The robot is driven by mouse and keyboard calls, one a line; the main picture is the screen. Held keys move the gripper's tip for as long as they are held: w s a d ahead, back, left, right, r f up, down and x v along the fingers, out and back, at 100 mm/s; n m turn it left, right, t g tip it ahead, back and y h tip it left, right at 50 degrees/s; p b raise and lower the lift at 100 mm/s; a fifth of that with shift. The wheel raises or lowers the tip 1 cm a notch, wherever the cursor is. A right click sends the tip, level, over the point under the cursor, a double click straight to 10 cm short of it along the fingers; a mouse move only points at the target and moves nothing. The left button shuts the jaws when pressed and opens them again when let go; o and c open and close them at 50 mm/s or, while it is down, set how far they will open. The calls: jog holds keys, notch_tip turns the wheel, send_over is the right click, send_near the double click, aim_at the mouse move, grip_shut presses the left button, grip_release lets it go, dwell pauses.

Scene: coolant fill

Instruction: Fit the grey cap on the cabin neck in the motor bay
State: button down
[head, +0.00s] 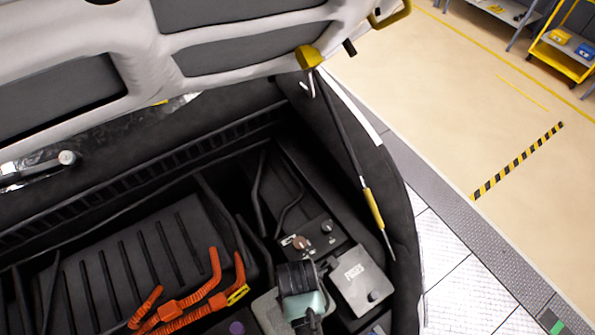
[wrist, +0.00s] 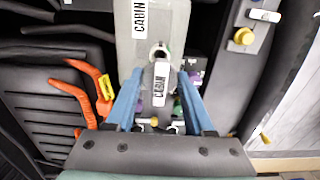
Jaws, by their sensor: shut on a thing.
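The grey cap (wrist: 160,72), with a white CABIN label, is between the blue fingers of my gripper (wrist: 159,75) in the wrist view. My gripper is shut on it. The cabin neck (wrist: 158,50) shows just beyond the cap as a pale ring with a dark opening. It is on a light grey tank (wrist: 150,24) that bears a CABIN label. The cap overlaps the neck's near edge in the picture; I cannot tell whether they touch. In the head view my gripper hides the cap and neck.
Orange cables (head: 212,289) lie left of my gripper, beside a ribbed black cover (head: 130,265). A grey box (head: 362,280) stands close on the right. The raised hood (head: 245,45) and its strut (head: 348,135) are above and right. Purple and green parts sit near the fingers.

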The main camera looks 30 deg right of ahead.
jog(key=shift+f+b, duration=1.35)
jog(key=shift+f, duration=0.85)
jog(key=shift+p, duration=0.7)
jog(key=shift+f+b, duration=1)
jog(key=shift+f, duration=0.45)
jog(key=shift+c, duration=1)
grip_release()
jog(key=shift+r, duration=0.1)
notch_tip(320, 180, up, 13)
jog(key=shift+f+b, duration=0.1)
jog(key=shift+b, duration=0.65)
